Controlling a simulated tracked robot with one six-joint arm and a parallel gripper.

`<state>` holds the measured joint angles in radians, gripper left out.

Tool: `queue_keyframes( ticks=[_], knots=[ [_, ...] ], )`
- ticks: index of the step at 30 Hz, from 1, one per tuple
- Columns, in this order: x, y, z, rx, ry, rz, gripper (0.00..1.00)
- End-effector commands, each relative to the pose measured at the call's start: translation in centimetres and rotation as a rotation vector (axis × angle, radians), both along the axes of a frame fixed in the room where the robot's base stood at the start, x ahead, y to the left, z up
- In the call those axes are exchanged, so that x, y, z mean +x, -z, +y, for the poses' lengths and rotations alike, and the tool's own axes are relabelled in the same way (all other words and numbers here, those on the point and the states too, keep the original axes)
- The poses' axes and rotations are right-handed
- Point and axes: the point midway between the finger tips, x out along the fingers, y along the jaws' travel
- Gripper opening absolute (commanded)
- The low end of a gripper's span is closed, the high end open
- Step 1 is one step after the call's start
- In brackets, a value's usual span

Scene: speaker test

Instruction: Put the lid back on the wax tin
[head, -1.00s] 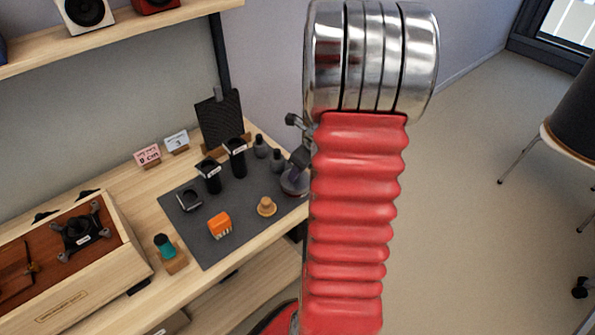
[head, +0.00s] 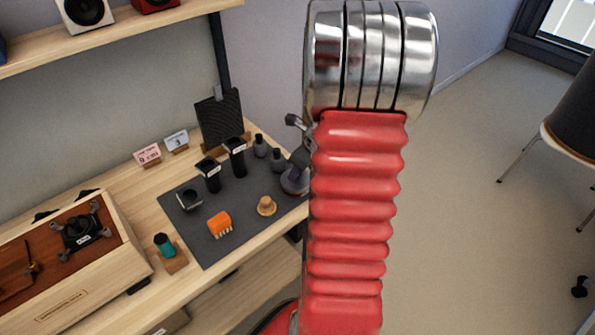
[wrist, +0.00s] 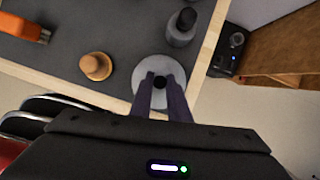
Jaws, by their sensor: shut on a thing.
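A round pale grey lid (wrist: 145,72) with a small black knob shows at the centre of the wrist view. My gripper (wrist: 160,84) is shut on the lid's knob, with the fingers coming from below in that view. In the head view the grey round piece (head: 293,183) is at the right edge of the dark mat, partly behind my red arm sleeve. My gripper is mostly hidden there. I cannot make out the wax tin separately. It may be hidden under the lid, and I cannot tell whether the lid touches anything below.
The dark mat (head: 240,215) holds a tan knobbed piece (head: 266,206), an orange brush (head: 219,224), black cups (head: 210,176) and grey bottles (head: 277,160). A bottle (wrist: 181,28) stands close beyond the lid. The table's edge is close by. A wooden case (head: 75,275) stands left.

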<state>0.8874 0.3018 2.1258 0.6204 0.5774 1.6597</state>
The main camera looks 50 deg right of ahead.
Motion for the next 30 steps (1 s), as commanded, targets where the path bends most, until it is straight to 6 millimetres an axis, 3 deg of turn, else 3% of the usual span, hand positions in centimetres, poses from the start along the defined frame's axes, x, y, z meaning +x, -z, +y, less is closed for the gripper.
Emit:
queue_keyframes(
  ticks=[10, 11, 12, 20, 25, 30],
  knots=[
    [0.03, 0.02, 0.01, 0.0, 0.0, 0.0, 0.0],
    [0.03, 0.02, 0.01, 0.0, 0.0, 0.0, 0.16],
    [0.03, 0.02, 0.01, 0.0, -0.001, 0.0, 0.19],
    [0.04, 0.03, 0.02, 0.0, -0.001, 0.0, 0.37],
    [0.04, 0.03, 0.03, 0.0, -0.001, 0.0, 0.37],
    [0.04, 0.03, 0.03, 0.0, -0.001, 0.0, 0.49]
  ],
)
